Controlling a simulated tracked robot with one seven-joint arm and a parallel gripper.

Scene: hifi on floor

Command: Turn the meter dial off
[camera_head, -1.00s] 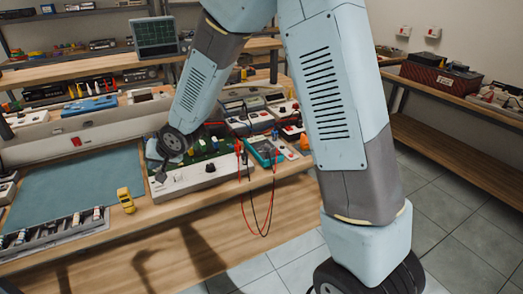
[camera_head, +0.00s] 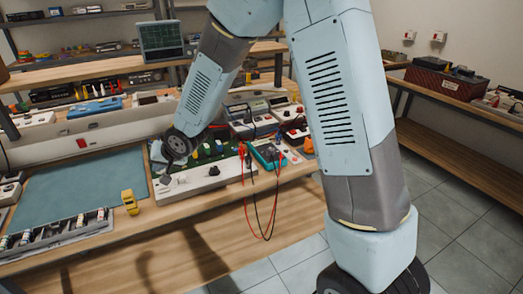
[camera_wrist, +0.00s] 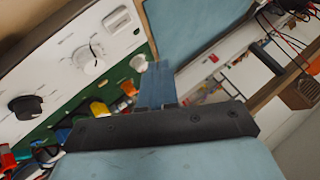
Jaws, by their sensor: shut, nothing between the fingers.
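A teal handheld meter (camera_head: 267,154) with red and black leads lies at the bench's front edge in the head view; its dial setting is too small to read. Left of it stands a green circuit board unit with a white front panel (camera_head: 190,183) and a black knob (camera_head: 214,171). In the wrist view this panel shows a white pointer dial (camera_wrist: 89,58) and the black knob (camera_wrist: 25,107). My gripper (camera_head: 162,175) is at the panel's left end, left of the meter. In the wrist view my gripper (camera_wrist: 157,84) is shut and empty, near the panel's edge.
Other instruments (camera_head: 250,120) stand behind the meter. The leads (camera_head: 262,215) hang over the front edge.

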